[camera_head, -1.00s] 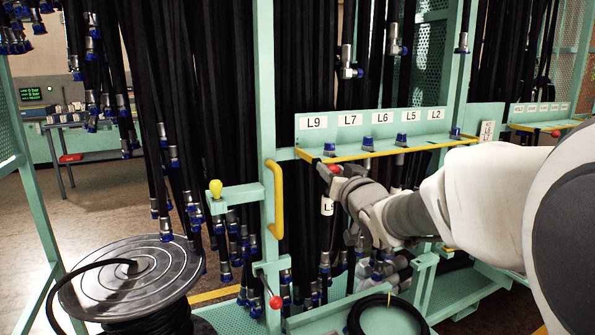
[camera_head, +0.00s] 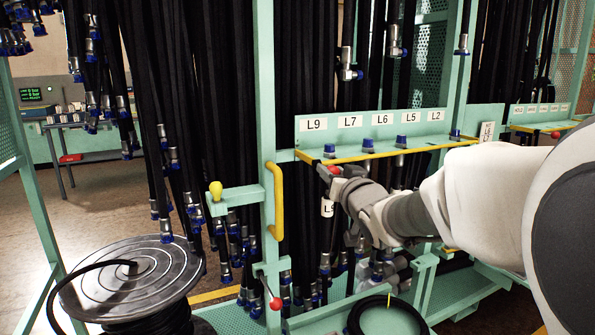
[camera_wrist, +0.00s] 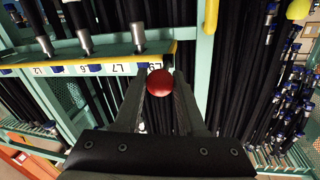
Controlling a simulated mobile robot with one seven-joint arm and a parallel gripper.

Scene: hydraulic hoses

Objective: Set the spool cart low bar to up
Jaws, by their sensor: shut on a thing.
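A red knob (camera_head: 334,170) sits under the left end of a yellow-edged shelf bar (camera_head: 385,153) labelled L9 to L2. My gripper (camera_head: 334,172) is at this knob. The wrist view shows the red knob (camera_wrist: 160,82) between the two fingers of my gripper (camera_wrist: 160,88), which are shut on it. The labels appear upside down there. A second red knob (camera_head: 276,303) is on a low green bracket beside the spool (camera_head: 130,278). I cannot tell from the pictures which part is named the low bar.
Black hoses with blue-capped fittings hang densely behind and left of my gripper. A green post (camera_head: 266,90) with a yellow handle (camera_head: 277,200) stands to the left. A yellow knob (camera_head: 215,190) tops a green arm. A coiled hose (camera_head: 388,318) lies below.

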